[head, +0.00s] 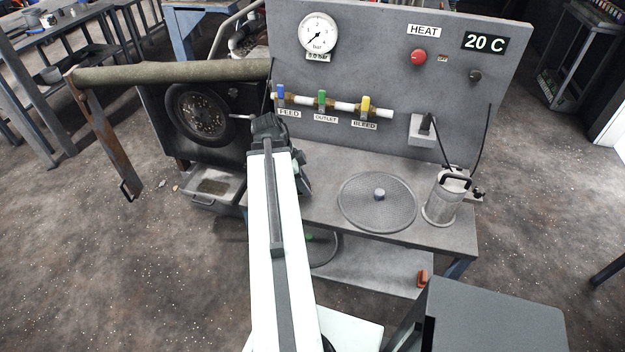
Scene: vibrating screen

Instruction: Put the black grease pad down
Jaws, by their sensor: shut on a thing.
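My gripper (268,127) is at the far end of my white arm, over the left part of the grey bench (330,218) and in front of the upright panel. It is shut on the black grease pad, but the dark pad blends with the dark gripper and its outline cannot be told apart. My arm hides the bench's left part below the gripper.
A round mesh screen (377,202) lies on the bench, with a metal canister (446,197) to its right. Blue, green and yellow valves (322,99) line the panel (385,55). A grey tray (214,187) is at left. An orange item (422,278) sits on the lower shelf.

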